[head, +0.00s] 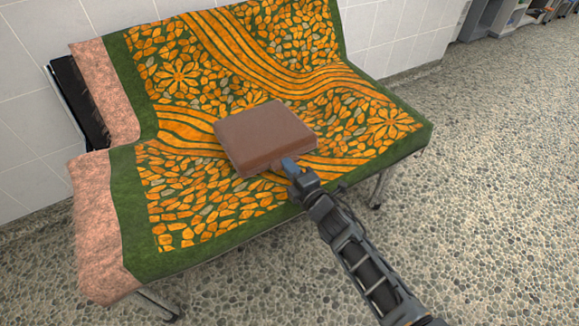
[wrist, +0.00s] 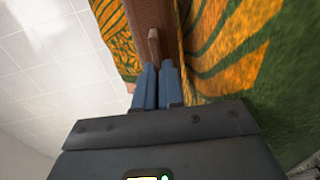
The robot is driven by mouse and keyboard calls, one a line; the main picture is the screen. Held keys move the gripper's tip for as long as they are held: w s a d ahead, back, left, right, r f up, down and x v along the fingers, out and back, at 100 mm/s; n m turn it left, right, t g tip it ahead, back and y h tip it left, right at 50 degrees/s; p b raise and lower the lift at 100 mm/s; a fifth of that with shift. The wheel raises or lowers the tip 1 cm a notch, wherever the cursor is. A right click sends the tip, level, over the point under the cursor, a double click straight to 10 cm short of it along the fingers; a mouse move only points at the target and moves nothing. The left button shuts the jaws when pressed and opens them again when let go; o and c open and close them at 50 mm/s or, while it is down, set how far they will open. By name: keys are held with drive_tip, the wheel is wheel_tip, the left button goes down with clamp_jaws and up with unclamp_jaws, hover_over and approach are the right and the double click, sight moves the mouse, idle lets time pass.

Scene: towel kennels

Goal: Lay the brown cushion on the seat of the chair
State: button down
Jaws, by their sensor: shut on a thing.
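The brown cushion (head: 263,136) is a square, flat block over the middle of the seat of the chair. My gripper (head: 289,165) is shut on its near edge, and the cushion looks roughly level. I cannot tell whether its underside touches the seat. The chair (head: 180,215) is a wide bench draped in a green and orange patterned towel over seat and back. In the wrist view, the blue fingers (wrist: 157,85) close on a small brown tab at the edge of the cushion (wrist: 150,20), with the patterned towel beside it.
A pink, fluffy cover (head: 98,230) lies over the left end of the bench. A white tiled wall (head: 30,120) stands behind. The pebbled floor (head: 480,200) is clear at right. Shelves (head: 490,18) stand at the far upper right.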

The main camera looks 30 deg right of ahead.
drive_tip(key=shift+s+f, duration=0.1)
drive_tip(key=shift+f, duration=0.4)
drive_tip(key=c, duration=1.2)
unclamp_jaws()
drive_tip(key=shift+s+f, duration=0.1)
drive_tip(key=shift+f, duration=0.1)
drive_tip(key=shift+o, duration=0.2)
drive_tip(key=shift+f, duration=0.1)
drive_tip(key=s, duration=0.5)
drive_tip(key=s+r+p, duration=0.1)
drive_tip(key=s, duration=0.1)
drive_tip(key=shift+s+r, duration=0.1)
drive_tip(key=shift+s, duration=0.2)
